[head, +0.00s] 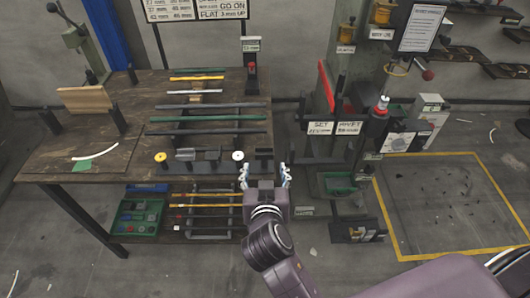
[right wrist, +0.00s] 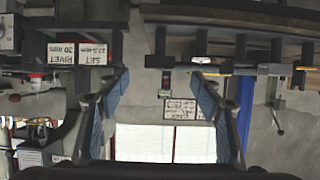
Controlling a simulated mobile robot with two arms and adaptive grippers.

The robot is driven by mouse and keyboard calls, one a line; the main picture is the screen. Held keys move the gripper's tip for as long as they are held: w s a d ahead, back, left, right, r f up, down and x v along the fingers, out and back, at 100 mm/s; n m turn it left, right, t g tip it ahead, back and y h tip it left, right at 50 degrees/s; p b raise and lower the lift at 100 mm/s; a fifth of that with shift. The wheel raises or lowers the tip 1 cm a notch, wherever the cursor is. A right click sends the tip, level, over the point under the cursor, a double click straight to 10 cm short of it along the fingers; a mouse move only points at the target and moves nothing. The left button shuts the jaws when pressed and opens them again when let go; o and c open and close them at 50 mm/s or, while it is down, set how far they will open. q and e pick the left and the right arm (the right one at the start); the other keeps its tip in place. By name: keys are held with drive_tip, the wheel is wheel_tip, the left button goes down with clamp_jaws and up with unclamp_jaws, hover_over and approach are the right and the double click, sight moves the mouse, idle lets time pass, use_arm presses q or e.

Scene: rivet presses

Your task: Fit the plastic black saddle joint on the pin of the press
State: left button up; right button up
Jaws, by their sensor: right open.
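Small black pieces, likely saddle joints, sit at the front edge of the wooden table in the head view: one piece (head: 185,155) left, another piece (head: 212,155) right of it. Dark pieces (right wrist: 270,69) also show in the upside-down right wrist view. The press (head: 380,112) with a red-and-white upright part stands right of the table; which part is its pin I cannot tell. My right gripper (head: 264,169) is open, just off the table's front edge, right of the pieces and apart from them. It shows empty in the right wrist view (right wrist: 160,80). My left gripper is out of view.
A white roll (head: 238,156) and an orange roll (head: 160,157) flank the black pieces. Several rods (head: 208,118) lie on racks on the table (head: 50,160). A green bin (head: 138,217) stands on the lower shelf.

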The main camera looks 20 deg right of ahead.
sight(264, 156)
drive_tip(key=p+x, duration=0.1)
drive_tip(key=x, duration=0.5)
drive_tip(key=shift+w+d+p, duration=0.1)
drive_tip(key=shift+w+p, duration=0.2)
drive_tip(key=shift+p, duration=0.1)
drive_tip(key=shift+w+d+f, duration=0.1)
drive_tip(key=shift+w+f, duration=0.1)
drive_tip(key=shift+w, duration=0.2)
drive_tip(key=shift+s, duration=0.1)
drive_tip(key=shift+c, duration=0.9)
drive_tip(key=c, duration=0.9)
drive_tip(key=shift+r, duration=0.15)
